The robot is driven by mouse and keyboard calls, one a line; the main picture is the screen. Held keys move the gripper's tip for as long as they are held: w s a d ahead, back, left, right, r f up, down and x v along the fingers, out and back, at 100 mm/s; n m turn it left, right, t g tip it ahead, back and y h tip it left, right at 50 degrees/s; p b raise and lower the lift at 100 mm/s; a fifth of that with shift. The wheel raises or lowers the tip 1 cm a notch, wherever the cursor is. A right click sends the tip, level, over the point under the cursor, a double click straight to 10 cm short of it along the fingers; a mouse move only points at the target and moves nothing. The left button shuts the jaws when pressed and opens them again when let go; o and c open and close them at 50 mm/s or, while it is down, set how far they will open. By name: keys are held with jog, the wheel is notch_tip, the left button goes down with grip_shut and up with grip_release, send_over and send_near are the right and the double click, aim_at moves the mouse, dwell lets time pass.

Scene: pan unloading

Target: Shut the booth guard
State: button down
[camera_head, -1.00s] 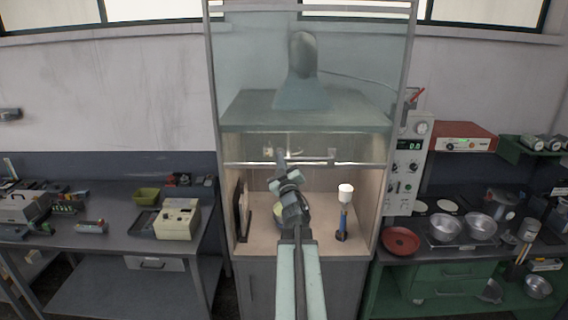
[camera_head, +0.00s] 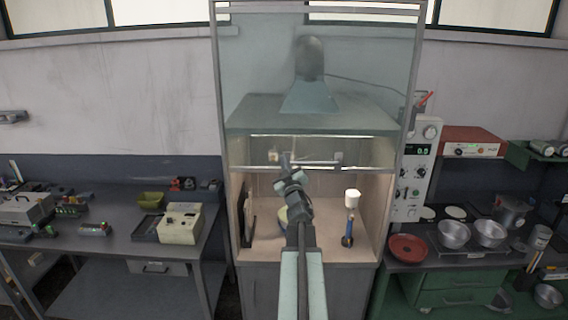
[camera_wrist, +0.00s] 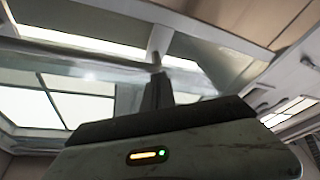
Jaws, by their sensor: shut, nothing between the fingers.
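The booth guard is a clear glass pane (camera_head: 365,75) in the grey booth frame. It is raised, and its lower edge stands well above the worktop, so the booth front is open below. A horizontal handle bar (camera_head: 318,162) runs along its lower part. My gripper (camera_head: 284,158) is shut and empty, pointing up at the left part of the handle. I cannot tell whether it touches the bar. The wrist view shows the shut fingers (camera_wrist: 155,75) upright, with a blurred pale bar crossing near them.
Inside the booth stand a white-topped blue burner (camera_head: 349,215), a dark upright item (camera_head: 247,215) and a bowl partly hidden by my arm. A bench (camera_head: 100,255) flanks the booth on the left. A control panel (camera_head: 414,170) and a green cabinet (camera_head: 455,285) flank it on the right.

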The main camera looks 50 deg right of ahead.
notch_tip(320, 180, down, 48)
jog(key=b, duration=4.8)
jog(key=shift+d+r, duration=0.1)
